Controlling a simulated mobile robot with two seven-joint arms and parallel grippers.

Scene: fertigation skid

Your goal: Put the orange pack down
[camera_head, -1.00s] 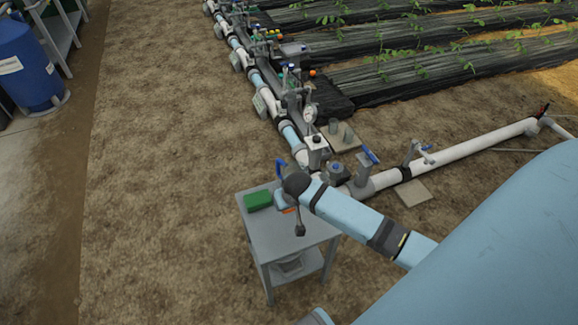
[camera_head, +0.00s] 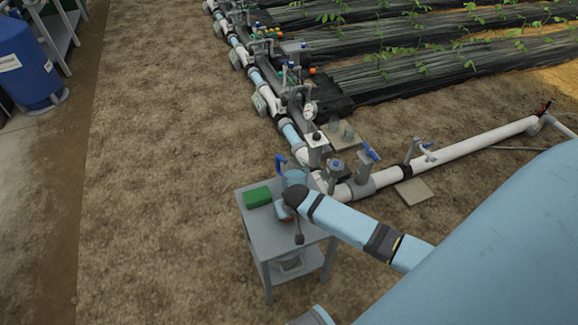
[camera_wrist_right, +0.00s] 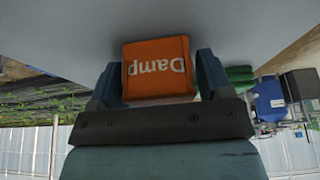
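The orange pack (camera_wrist_right: 157,68) is a small block with the word "Damp" on it, upside down in the right wrist view. My right gripper (camera_wrist_right: 161,75) has one finger on each side of the pack and appears shut on it. In the head view the right gripper is over the small grey table (camera_head: 266,235), mostly hidden by my own wrist. Only a small reddish-orange patch of the pack shows there. The grey tabletop fills the top of the wrist view behind the pack. I cannot tell whether the pack touches it. My left gripper is not in view.
A green block (camera_head: 257,197) lies at the table's back left corner. White pipes (camera_head: 455,151) with blue-handled valves run just behind and right of the table. A blue barrel (camera_head: 27,68) stands far left. Open soil lies left of the table.

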